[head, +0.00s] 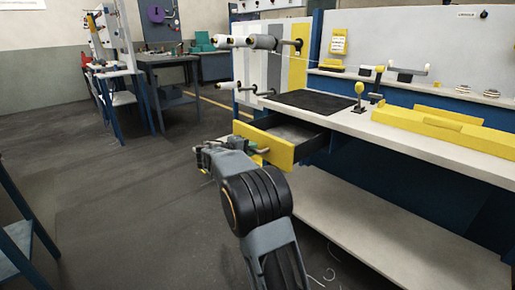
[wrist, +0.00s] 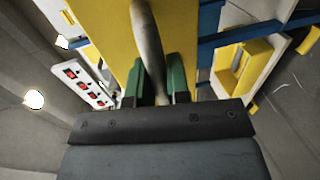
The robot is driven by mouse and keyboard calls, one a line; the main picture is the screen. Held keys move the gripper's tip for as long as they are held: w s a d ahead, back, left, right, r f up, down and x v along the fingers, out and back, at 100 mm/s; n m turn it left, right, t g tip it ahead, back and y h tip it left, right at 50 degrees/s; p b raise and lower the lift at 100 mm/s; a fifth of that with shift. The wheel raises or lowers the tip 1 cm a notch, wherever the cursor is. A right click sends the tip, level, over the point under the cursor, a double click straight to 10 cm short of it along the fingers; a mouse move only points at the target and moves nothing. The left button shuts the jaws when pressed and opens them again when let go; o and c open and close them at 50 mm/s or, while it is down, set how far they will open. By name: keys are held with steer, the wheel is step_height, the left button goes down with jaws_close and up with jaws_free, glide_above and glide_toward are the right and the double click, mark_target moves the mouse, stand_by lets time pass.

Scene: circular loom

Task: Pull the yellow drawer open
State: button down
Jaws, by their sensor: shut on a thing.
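The yellow drawer (head: 284,152) is under the workbench top and stands partly pulled out, its dark inside (head: 290,131) showing behind the front. In the wrist view its yellow front (wrist: 118,45) fills the upper middle. A grey bar handle (wrist: 147,45) runs along the front. My gripper (wrist: 158,88) is shut on the handle, with a green-lined finger on each side of it. In the head view my gripper (head: 232,144) is at the left part of the drawer front, and my arm hides some of the front's lower edge.
The white workbench top (head: 400,135) holds a black mat (head: 305,102) and a long yellow block (head: 430,127). Spools (head: 262,42) stick out at its left end. A lower shelf (head: 370,220) lies under the bench. The floor (head: 110,200) to the left is clear.

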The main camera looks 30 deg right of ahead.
steer(key=shift+s+a, duration=0.15)
steer(key=shift+a, duration=0.4)
steer(key=c, duration=1.1)
jaws_free()
steer(key=shift+a, duration=0.1)
steer(key=p+v, duration=0.3)
steer(key=v, duration=1)
steer(key=shift+a+p, duration=0.3)
steer(key=shift+r, duration=0.2)
